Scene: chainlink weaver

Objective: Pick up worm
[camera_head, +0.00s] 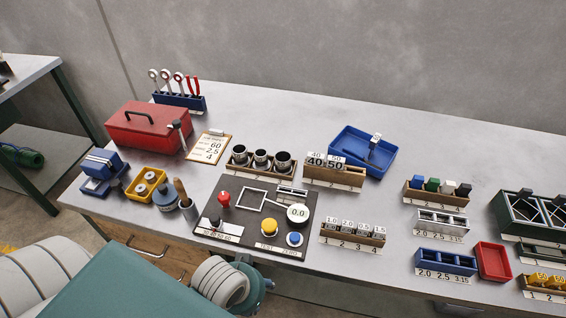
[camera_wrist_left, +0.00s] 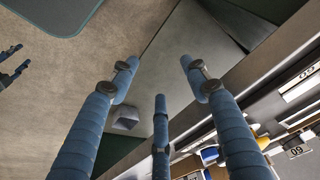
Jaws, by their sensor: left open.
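I cannot tell for sure which part is the worm. Small parts stand in labelled racks: a wooden rack with dark round cups (camera_head: 258,168), a wooden rack marked 40 and 50 (camera_head: 335,177), and a rack of small metal parts marked 1.0 to 1.5 (camera_head: 352,238). My left gripper (camera_head: 258,286) is low at the table's front edge, below the black control board, apart from all the racks. In the left wrist view its blue fingers (camera_wrist_left: 160,85) are spread, with nothing between them.
A black board (camera_head: 230,200) with buttons and a gauge lies mid-table. A red toolbox (camera_head: 140,125), yellow bin (camera_head: 134,190), blue tray (camera_head: 385,160) and red tray (camera_head: 491,260) stand around it. Colored blocks (camera_head: 432,184) fill another rack. The table's back right is clear.

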